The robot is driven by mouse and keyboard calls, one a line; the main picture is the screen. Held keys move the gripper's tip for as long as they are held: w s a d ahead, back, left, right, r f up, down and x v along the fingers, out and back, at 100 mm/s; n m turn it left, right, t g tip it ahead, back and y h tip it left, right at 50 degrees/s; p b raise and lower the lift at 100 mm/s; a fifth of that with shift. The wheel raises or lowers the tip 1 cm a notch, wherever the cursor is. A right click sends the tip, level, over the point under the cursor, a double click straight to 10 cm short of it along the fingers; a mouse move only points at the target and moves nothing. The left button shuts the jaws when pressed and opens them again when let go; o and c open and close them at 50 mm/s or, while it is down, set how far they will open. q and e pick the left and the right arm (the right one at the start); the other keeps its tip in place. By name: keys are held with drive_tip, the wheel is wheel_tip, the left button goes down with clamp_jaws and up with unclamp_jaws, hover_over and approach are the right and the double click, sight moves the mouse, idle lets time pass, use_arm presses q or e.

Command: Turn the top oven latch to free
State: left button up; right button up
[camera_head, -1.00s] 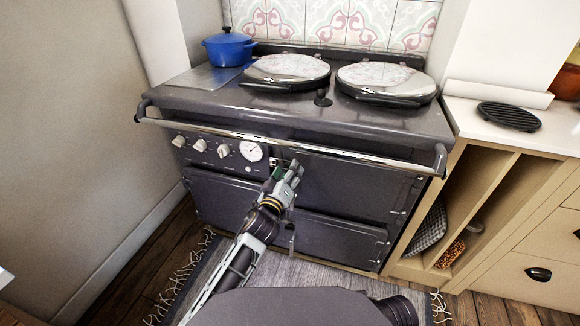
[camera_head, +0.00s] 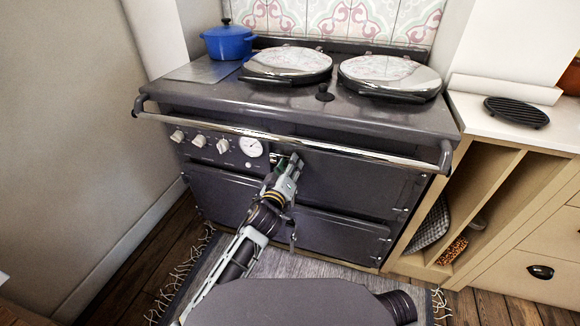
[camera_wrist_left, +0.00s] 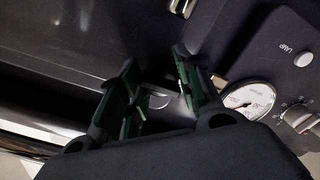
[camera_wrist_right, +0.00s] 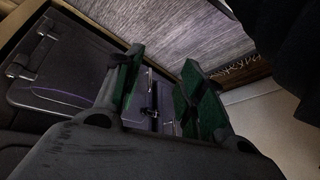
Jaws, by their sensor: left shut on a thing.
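The dark grey range oven (camera_head: 345,190) stands ahead, its top right door closed. My left gripper (camera_head: 286,167) is at the left edge of that door, below the chrome rail, and is shut on the top oven latch. The latch is mostly hidden by the fingers in the head view. In the left wrist view a small shiny part of the latch (camera_wrist_left: 163,101) shows between the green-padded fingers; its exact angle cannot be told. My right gripper (camera_wrist_right: 162,95) shows only in its own wrist view, open and empty, with the oven front beyond it.
The chrome rail (camera_head: 300,143) runs across just above my left gripper. A round gauge (camera_head: 251,147) and several white knobs are to its left. A lower latch (camera_head: 292,236) sits below. A blue pot (camera_head: 228,42) stands on top. A rug (camera_head: 285,265) lies in front.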

use_arm(q)
clamp_jaws()
use_arm(e)
drive_tip(key=shift+w+r, duration=0.2)
drive_tip(key=shift+w, duration=0.1)
drive_tip(key=shift+s, duration=0.2)
